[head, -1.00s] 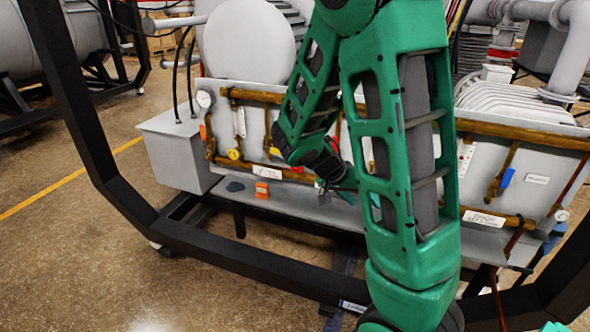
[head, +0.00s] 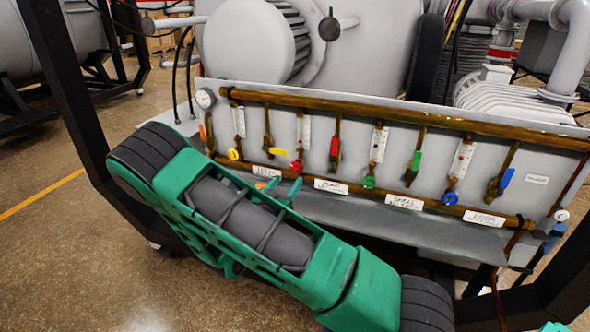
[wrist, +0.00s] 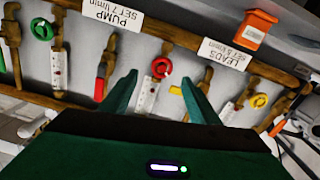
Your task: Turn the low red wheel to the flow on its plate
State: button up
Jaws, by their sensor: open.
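The low red wheel (head: 296,167) sits on the panel below a white flow tube (head: 304,131). In the wrist view the red wheel (wrist: 161,67) shows ahead, between my fingertips in the picture, with its scaled tube (wrist: 147,97). The scale reading is too small to tell. The plate (head: 331,186) right of the wheel shows inverted in the wrist view as "PUMP SET 7 l/min" (wrist: 112,15). My gripper (head: 280,187) is open and empty, close below the wheel; it also shows in the wrist view (wrist: 160,92). I see no contact with the wheel.
A red lever (head: 334,147) hangs right of the red wheel; a yellow lever (head: 278,152) lies sideways to its left. Yellow (head: 233,154), green (head: 368,182) and blue (head: 450,198) wheels share the panel. A grey ledge (head: 400,222) runs below. An orange block (wrist: 256,30) is near the LEADS plate.

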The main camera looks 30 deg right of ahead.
aim_at(295, 169)
jog(key=x, duration=1)
jog(key=shift+w+f, duration=0.1)
jog(key=shift+w, duration=0.4)
jog(key=c, duration=1.1)
